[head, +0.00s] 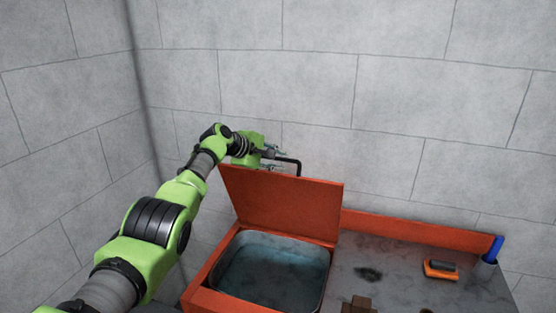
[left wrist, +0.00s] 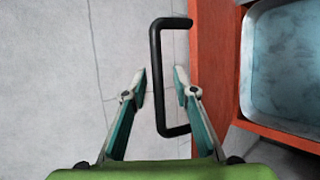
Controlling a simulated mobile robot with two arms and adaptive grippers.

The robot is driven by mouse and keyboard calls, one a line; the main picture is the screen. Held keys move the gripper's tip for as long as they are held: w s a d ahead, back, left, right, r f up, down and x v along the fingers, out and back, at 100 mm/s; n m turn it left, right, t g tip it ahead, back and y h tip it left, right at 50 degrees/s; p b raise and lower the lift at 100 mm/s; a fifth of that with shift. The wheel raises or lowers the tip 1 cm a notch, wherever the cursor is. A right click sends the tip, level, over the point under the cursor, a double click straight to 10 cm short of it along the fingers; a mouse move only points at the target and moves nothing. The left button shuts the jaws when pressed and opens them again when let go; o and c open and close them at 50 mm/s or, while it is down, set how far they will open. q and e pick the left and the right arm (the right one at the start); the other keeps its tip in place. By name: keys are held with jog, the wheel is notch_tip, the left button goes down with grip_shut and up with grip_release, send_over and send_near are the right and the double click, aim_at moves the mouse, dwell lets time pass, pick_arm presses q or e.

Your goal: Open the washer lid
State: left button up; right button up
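The orange-red washer lid (head: 285,205) stands raised at the back of the open washer basin (head: 268,270), and the grey-blue inside of the basin shows. The black lid handle (head: 290,160) sticks up behind the lid's top edge. My left gripper (head: 278,152) is at the handle, behind the lid. In the left wrist view, the fingers of my left gripper (left wrist: 160,75) are apart, with the long bar of the handle (left wrist: 156,90) between them and gaps visible on both sides. The lid (left wrist: 211,60) appears there as a red strip beside the handle. My right gripper is not in view.
Right of the basin is a grey worktop (head: 405,270) with an orange-and-black tool (head: 441,269), a brown block (head: 358,304) and a blue-handled item (head: 493,248) in a grey holder. Block walls (head: 310,90) stand close behind and at left.

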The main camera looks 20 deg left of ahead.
pick_arm(q)
jog(key=shift+r, duration=0.1)
jog(key=shift+s+a+r, duration=0.35)
jog(key=shift+s+r, duration=0.05)
jog(key=shift+s, duration=0.1)
jog(key=v, duration=1)
jog(key=shift+s, duration=0.25)
